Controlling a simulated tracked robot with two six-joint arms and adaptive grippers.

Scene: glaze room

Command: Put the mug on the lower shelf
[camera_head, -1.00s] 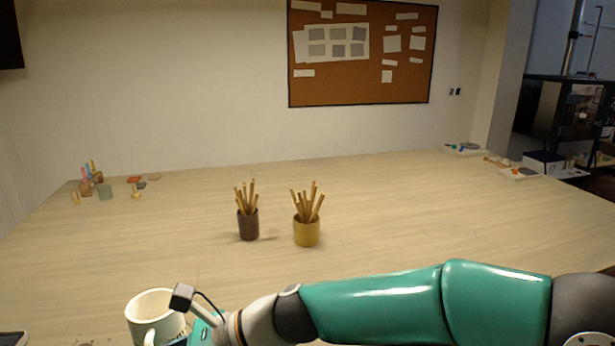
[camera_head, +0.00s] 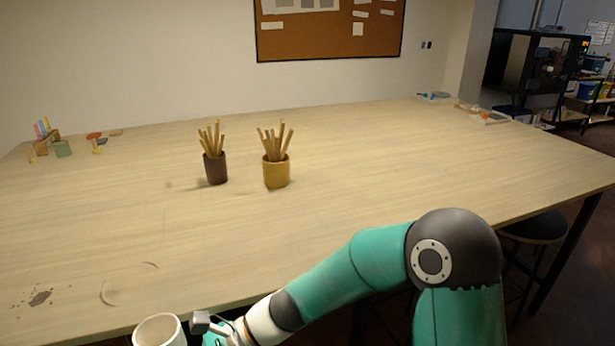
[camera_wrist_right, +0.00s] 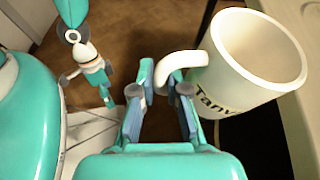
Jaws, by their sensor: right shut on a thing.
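A cream mug (camera_head: 160,331) shows at the bottom edge of the head view, just off the table's near edge, its lower part cut off by the frame. In the right wrist view the mug (camera_wrist_right: 252,65) is upright or nearly so, with dark lettering on its side. My right gripper (camera_wrist_right: 168,82) is shut on the mug's handle. The gripper's fingers are mostly cut off in the head view. My left gripper is not in the head view.
The wooden table (camera_head: 340,215) is largely clear in front. A brown cup (camera_head: 216,170) and a yellow cup (camera_head: 276,174) of sticks stand mid-table. A dark stool (camera_head: 535,228) stands right of the table. A shelving unit (camera_head: 590,108) stands at the far right.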

